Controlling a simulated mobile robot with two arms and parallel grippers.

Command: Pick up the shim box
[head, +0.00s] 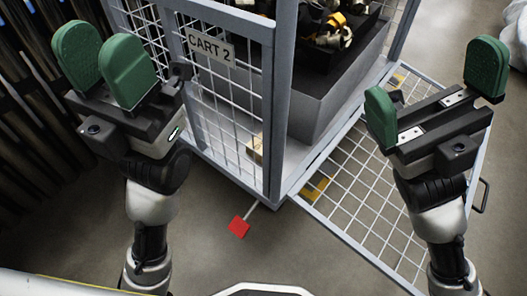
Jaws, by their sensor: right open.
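A small beige box-like item (255,149) sits low inside the wire-mesh cart, partly hidden by the mesh and corner post. It may be the shim box, but I cannot tell for sure. My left gripper (100,46) is raised at the left of the head view, its green fingers apart and nothing between them. My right gripper (426,68) is raised at the right, its green fingers wide apart and empty. Both grippers are apart from the beige item.
The grey cart (275,95) carries a "CART 2" sign (209,47). Its mesh door (362,190) stands open to the right. A dark tray of yellow and black parts (338,28) is inside, above the beige item.

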